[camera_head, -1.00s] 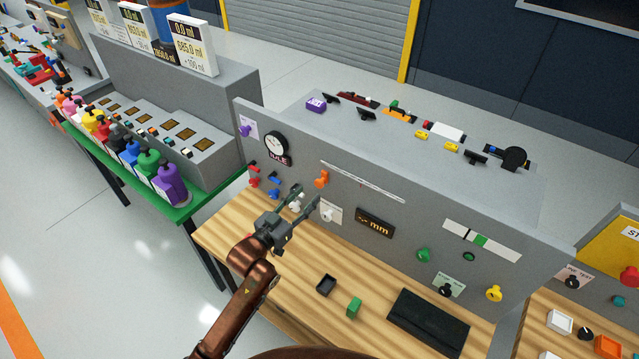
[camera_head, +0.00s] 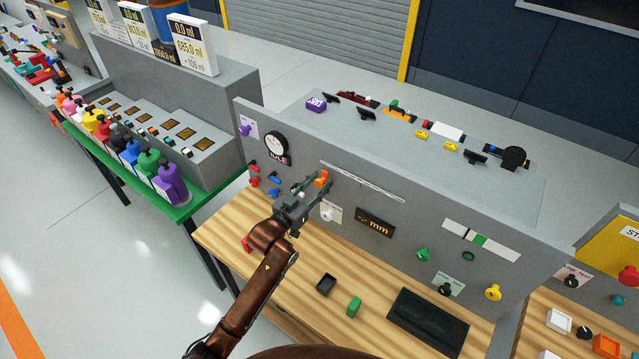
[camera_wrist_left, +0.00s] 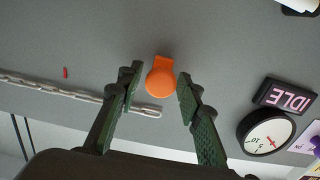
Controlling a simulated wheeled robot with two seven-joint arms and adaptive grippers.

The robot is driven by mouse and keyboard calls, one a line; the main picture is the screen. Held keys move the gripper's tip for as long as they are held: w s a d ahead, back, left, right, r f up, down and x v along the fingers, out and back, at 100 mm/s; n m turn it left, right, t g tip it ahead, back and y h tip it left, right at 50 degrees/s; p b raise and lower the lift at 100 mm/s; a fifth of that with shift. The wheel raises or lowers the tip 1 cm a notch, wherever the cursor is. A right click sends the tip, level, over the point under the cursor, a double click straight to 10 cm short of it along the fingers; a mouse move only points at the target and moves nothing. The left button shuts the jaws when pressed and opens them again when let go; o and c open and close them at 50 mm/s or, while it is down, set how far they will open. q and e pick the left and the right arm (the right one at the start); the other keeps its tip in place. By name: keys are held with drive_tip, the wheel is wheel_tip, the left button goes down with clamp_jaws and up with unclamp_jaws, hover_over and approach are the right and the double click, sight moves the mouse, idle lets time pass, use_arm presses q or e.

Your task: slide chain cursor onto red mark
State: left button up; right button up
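The orange cursor (camera_head: 321,178) is on the grey upright panel, at the left end of a pale chain (camera_head: 362,183). In the left wrist view the cursor (camera_wrist_left: 160,78) is a round orange knob with a short tab, and the chain (camera_wrist_left: 60,91) runs left from near it. A small red mark (camera_wrist_left: 66,72) shows on the panel beside the chain, apart from the cursor. My left gripper (camera_head: 317,183) is at the cursor. In its wrist view the gripper (camera_wrist_left: 159,80) is open, one finger on each side of the cursor, with gaps visible. My right gripper is out of view.
A round dial (camera_head: 276,146) and small red and blue levers (camera_head: 274,186) are left of the cursor. A white knob (camera_head: 327,213) and a black "mm" display (camera_head: 374,223) sit below the chain.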

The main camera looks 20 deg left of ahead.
use_arm(q)
drive_tip(key=c, duration=0.8)
clamp_jaws()
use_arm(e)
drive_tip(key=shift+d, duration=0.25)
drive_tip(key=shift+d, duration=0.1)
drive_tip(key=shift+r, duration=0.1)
